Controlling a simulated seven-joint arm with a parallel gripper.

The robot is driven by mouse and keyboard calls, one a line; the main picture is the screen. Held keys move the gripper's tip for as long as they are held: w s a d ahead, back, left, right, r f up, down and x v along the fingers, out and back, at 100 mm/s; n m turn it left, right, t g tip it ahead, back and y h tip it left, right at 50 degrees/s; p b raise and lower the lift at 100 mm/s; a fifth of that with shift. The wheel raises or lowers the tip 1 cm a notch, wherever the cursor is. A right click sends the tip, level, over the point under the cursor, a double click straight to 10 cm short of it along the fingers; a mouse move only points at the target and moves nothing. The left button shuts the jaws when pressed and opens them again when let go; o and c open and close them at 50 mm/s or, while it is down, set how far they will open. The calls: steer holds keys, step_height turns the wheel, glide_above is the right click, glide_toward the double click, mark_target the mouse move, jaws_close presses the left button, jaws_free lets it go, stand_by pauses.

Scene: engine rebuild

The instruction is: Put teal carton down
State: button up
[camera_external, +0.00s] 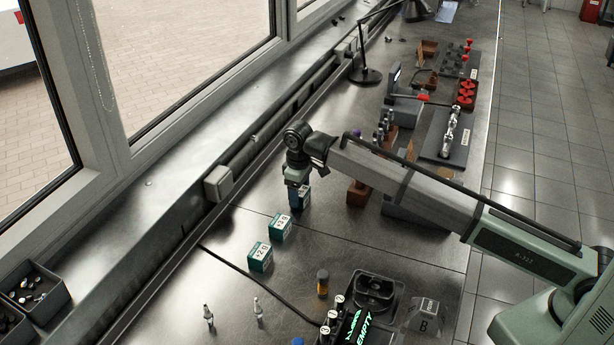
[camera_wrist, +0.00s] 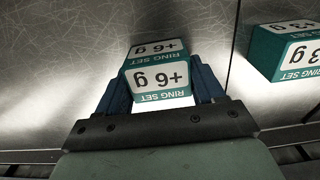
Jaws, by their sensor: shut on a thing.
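A teal carton (camera_wrist: 158,76) with white label faces reading "+6 g" and "RING SET" sits between the blue fingers of my gripper (camera_wrist: 161,88) in the wrist view. The fingers close on its two sides. In the external view my gripper (camera_external: 298,194) points down over the metal bench, and the carton (camera_external: 305,198) shows partly behind the fingers. I cannot tell whether its base touches the bench. A second teal carton (camera_external: 280,227), also in the wrist view (camera_wrist: 288,52), stands apart nearby. A third teal carton (camera_external: 260,257) stands beyond it, towards the lower left.
The bench (camera_external: 235,228) is clear left of the cartons. A brown block (camera_external: 358,194) with parts stands to the right. A black cable (camera_external: 240,272) crosses the bench below the cartons. A black tray marked "EMPTY" (camera_external: 374,292) and an amber bottle (camera_external: 322,284) stand nearer the camera.

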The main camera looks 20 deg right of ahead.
steer(key=o, duration=1)
steer(key=shift+f, duration=0.1)
steer(key=shift+o, duration=0.2)
step_height(320, 180, up, 12)
steer(key=shift+o, duration=0.7)
